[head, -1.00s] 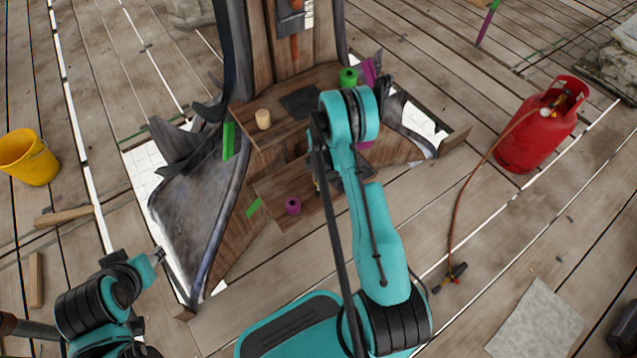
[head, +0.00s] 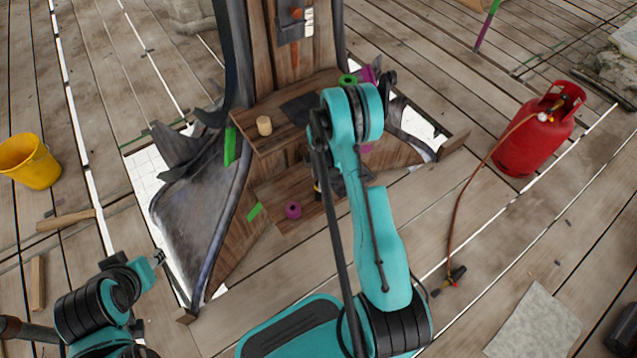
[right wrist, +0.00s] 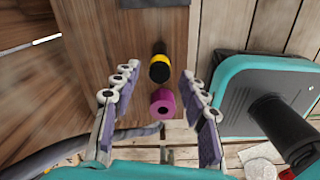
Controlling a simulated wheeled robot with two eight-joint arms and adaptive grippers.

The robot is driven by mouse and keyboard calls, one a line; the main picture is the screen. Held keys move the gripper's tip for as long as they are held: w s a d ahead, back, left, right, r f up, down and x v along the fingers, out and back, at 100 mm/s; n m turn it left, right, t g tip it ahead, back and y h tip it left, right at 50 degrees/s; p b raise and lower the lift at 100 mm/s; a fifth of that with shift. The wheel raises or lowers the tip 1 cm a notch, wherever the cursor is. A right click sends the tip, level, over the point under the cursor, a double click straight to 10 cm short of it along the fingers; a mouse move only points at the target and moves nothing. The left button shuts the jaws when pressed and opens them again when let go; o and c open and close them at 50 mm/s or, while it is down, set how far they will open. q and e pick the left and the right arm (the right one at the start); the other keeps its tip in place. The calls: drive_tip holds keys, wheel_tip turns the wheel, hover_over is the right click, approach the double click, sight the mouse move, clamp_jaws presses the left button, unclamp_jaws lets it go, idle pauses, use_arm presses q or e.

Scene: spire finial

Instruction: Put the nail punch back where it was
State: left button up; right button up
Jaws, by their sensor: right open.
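I cannot be sure which small item is the nail punch. A black cylinder with a yellow band stands on the lower wooden step, partly hidden by my arm in the head view (head: 317,187); it also shows in the right wrist view (right wrist: 160,68). A magenta cylinder (head: 293,210) stands beside it, nearer the front edge in the right wrist view (right wrist: 163,104). My right gripper (right wrist: 157,76) is open and empty, its fingers either side of the line of these two, touching neither as far as I see. My left gripper (head: 157,258) is small at lower left, clear of the steps.
A tan cylinder (head: 264,125) and a dark flat sheet (head: 299,110) lie on the upper step. A green roll (head: 348,80) is at its back right. A red gas bottle (head: 530,135) with hose stands right; a yellow bucket (head: 30,161) left.

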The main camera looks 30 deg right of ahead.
wheel_tip(320, 180, up, 8)
drive_tip(key=shift+f+p, duration=0.25)
drive_tip(key=shift+p, duration=0.8)
drive_tip(key=s+a+r+m+t, duration=0.2)
drive_tip(key=a+r+m, duration=0.15)
drive_tip(key=r, duration=0.75)
drive_tip(key=s+a+r+m+t, duration=0.1)
drive_tip(key=s+a+r+m, duration=0.2)
drive_tip(key=r, duration=0.7)
drive_tip(key=s+a+r+m+t, duration=0.2)
drive_tip(key=s+a+r+m, duration=0.2)
drive_tip(key=s, duration=0.3)
drive_tip(key=s+a+r+m+t, duration=0.2)
drive_tip(key=s+a+r+m, duration=0.2)
drive_tip(key=s, duration=0.3)
drive_tip(key=shift+a+r+m, duration=0.2)
drive_tip(key=shift+a+m, duration=0.3)
drive_tip(key=shift+m, duration=0.15)
